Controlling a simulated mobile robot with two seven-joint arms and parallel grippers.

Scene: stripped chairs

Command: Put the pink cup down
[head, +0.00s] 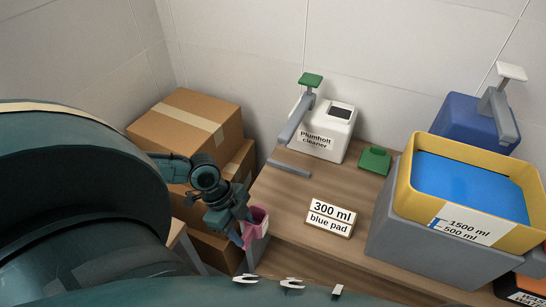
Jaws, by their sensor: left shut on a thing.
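The pink cup (257,216) is at the left front edge of the wooden table (272,193) in the head view. My left gripper (246,230) is shut on the pink cup at its left side. The cup looks close to upright with its opening up. I cannot tell whether its base touches anything, since the gripper and my body hide part of the space below it. My right gripper is not in view.
A sign reading "300 ml blue pad" (331,217) stands right of the cup. A white "Plumholt cleaner" container (332,132), a green block (374,160) and a yellow bin of blue liquid (408,185) stand farther back and right. Cardboard boxes (190,135) stand left.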

